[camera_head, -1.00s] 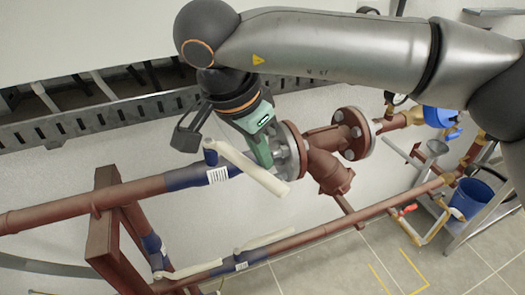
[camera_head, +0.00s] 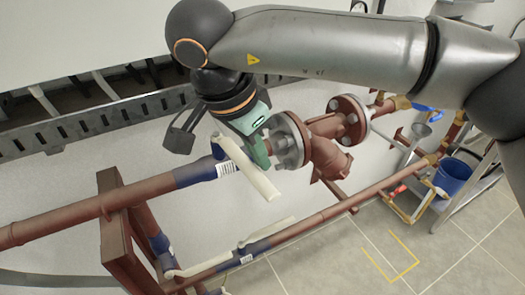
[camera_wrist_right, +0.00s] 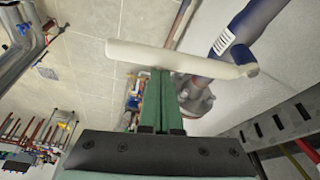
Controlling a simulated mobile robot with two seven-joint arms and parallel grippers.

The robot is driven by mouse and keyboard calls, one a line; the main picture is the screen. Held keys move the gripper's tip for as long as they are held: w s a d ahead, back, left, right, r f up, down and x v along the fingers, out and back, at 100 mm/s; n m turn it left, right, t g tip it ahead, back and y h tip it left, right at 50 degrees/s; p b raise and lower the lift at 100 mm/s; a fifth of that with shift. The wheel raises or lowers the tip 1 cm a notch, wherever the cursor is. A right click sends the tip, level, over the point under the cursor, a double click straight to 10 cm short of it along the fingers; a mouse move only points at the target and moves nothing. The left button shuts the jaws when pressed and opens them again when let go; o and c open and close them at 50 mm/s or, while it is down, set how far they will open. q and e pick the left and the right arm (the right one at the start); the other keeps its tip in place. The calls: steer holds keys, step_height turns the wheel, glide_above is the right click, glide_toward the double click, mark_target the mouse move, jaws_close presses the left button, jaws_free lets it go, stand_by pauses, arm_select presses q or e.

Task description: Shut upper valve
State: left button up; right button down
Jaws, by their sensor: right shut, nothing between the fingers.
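The upper valve has a blue body (camera_head: 197,172) on the upper red-brown pipe, with a long cream lever (camera_head: 246,168) slanting across the pipe, down to the right. My right gripper (camera_head: 262,164) has green fingers, shut and empty, beside the right side of the lever, very close or touching. In the right wrist view the fingertips (camera_wrist_right: 161,74) are together just below the lever (camera_wrist_right: 170,56), and the blue valve body (camera_wrist_right: 230,42) is at the lever's right end. The exact contact is hard to tell. My left gripper is not in view.
A grey flange (camera_head: 290,140) and red-brown fittings stand close to the right of the fingers. A lower pipe (camera_head: 335,211) with another cream lever (camera_head: 266,232) runs below. A slotted metal rail (camera_head: 85,132) is behind. A blue bucket (camera_head: 453,177) stands at the right.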

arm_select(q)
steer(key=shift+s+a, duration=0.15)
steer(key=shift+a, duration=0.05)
arm_select(e)
steer(key=shift+s+a, duration=0.5)
steer(key=shift+a, duration=0.05)
